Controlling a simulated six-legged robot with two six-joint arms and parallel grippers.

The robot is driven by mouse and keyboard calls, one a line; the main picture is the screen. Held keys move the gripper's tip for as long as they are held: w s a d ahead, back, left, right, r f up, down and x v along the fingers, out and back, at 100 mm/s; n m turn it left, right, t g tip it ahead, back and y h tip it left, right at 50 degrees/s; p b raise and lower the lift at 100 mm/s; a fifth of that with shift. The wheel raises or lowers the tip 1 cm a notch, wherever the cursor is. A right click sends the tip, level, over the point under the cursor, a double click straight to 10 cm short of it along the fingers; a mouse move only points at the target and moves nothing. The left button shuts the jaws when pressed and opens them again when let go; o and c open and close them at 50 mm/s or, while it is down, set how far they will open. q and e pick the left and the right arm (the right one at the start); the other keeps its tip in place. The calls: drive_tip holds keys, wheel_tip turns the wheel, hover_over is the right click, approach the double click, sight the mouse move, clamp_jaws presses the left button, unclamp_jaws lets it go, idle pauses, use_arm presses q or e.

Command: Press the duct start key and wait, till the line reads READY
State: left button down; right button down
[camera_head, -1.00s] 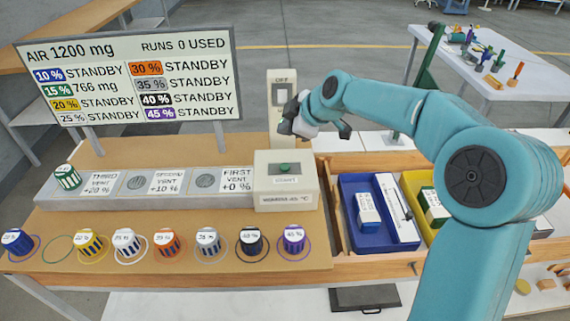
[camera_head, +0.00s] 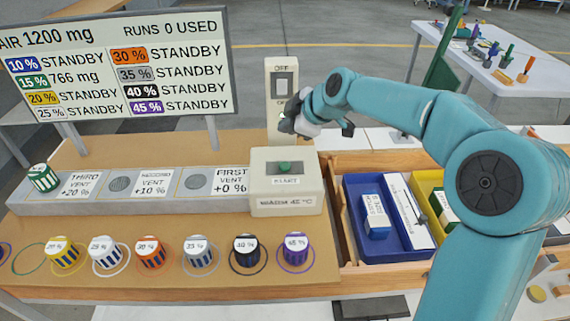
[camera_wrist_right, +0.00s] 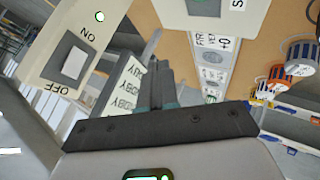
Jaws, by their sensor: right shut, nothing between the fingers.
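The duct start key is a green button (camera_head: 285,167) above the START label on a cream box (camera_head: 287,203) at the right end of the grey duct. The box front carries a small line of text, too blurred to read surely. My right gripper (camera_head: 292,122) is shut and empty, above and behind the box, in front of the tall OFF/ON switch post (camera_head: 281,75). In the right wrist view the shut fingers (camera_wrist_right: 159,80) point between the switch plate (camera_wrist_right: 75,58) and the start box. The display board (camera_head: 118,67) reads AIR 1200 mg, RUNS 0 USED, 15 % at 766 mg, the others STANDBY.
A green-striped 15 % cup (camera_head: 42,178) stands on the third vent; the second and first vents are bare. Several striped cups, such as the purple one (camera_head: 295,249), stand in rings along the front. Blue (camera_head: 388,245) and yellow bins sit in a wooden tray at right.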

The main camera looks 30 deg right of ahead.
drive_tip(key=shift+a, duration=0.1)
drive_tip(key=b, duration=0.6)
hover_over(287, 167)
wheel_tip(287, 167, down, 8)
drive_tip(key=shift+r, duration=0.1)
drive_tip(key=shift+f+b, duration=0.5)
drive_tip(key=shift+b, duration=0.05)
drive_tip(key=shift+f, duration=0.1)
idle(1.1)
drive_tip(key=shift+f+b, duration=0.3)
drive_tip(key=shift+b, duration=0.35)
